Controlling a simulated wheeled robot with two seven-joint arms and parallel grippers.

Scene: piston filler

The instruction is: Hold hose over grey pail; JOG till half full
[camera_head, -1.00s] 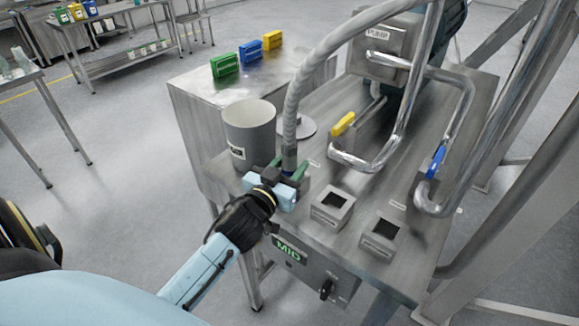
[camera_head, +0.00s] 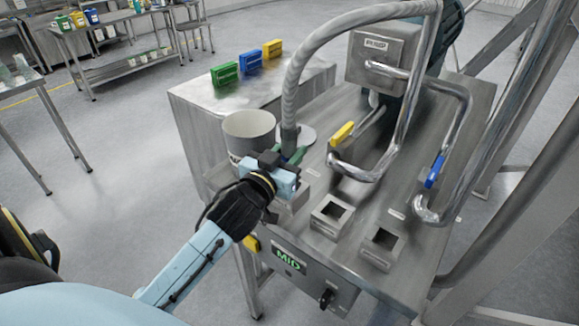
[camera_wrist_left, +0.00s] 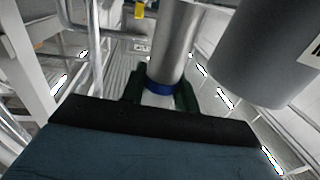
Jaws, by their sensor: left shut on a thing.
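The grey pail (camera_head: 248,130) stands upright on the steel cabinet, left of the hose. The flexible grey hose (camera_head: 292,92) arches down from the pump (camera_head: 375,55), and its lower end is between the fingers of my left gripper (camera_head: 289,160). In the left wrist view the green fingers (camera_wrist_left: 158,92) close around the hose's blue-banded end (camera_wrist_left: 161,86). The pail's wall (camera_wrist_left: 262,60) shows beside it on the right. In the head view the hose end is beside the pail's right side. My right gripper is not in view.
A control box (camera_head: 290,270) reads MID and has a black knob (camera_head: 326,298). Two open square sockets, a yellow-handled valve (camera_head: 340,134) and a blue-handled valve (camera_head: 435,171) are on the bench. Green, blue and yellow blocks (camera_head: 249,62) stand at the back.

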